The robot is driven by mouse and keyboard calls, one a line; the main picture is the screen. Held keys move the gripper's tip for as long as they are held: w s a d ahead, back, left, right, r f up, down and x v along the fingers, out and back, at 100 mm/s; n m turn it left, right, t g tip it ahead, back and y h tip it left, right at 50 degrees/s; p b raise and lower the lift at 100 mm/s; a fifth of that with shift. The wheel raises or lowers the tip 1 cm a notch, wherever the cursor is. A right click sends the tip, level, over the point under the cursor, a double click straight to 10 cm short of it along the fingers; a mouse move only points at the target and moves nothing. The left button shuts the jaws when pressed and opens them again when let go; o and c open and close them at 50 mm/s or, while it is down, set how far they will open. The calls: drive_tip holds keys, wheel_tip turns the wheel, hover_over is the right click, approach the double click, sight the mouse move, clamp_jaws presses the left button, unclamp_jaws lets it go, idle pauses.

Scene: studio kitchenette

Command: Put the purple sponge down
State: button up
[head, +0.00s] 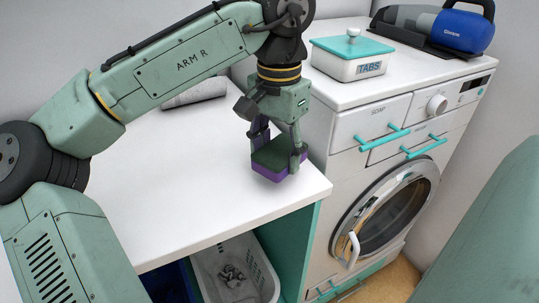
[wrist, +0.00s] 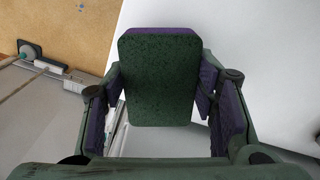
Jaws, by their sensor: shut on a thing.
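The purple sponge (head: 268,172) has a dark green scouring top and purple sides. My gripper (head: 278,150) is shut on it from above, with a finger on either side. In the head view it is over the white worktop (head: 210,190), close to the front right corner. I cannot tell whether its underside touches the surface. In the wrist view the sponge (wrist: 160,85) sits between the two purple-padded fingers, its green face toward the camera; its underside is hidden.
A washing machine (head: 345,185) stands just right of the worktop, bearing a white TABS box (head: 350,68) and a blue handheld vacuum (head: 462,32). A grey roll (head: 196,93) lies at the back. A white basket (head: 262,278) is below. The worktop's middle is clear.

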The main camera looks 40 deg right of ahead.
sight(269, 147)
drive_tip(key=shift+w, duration=0.35)
drive_tip(key=f, duration=0.1)
drive_tip(key=w+f+p, duration=0.1)
drive_tip(key=f, duration=0.1)
drive_tip(key=shift+w+f, duration=0.1)
drive_tip(key=shift+w, duration=0.1)
drive_tip(key=shift+f, duration=0.25)
drive_tip(key=shift+f, duration=0.15)
drive_tip(key=o, duration=1.1)
wheel_tip(269, 147, up, 12)
drive_tip(key=shift+r+b, duration=0.2)
drive_tip(key=shift+b, duration=0.1)
drive_tip(key=shift+s, duration=0.1)
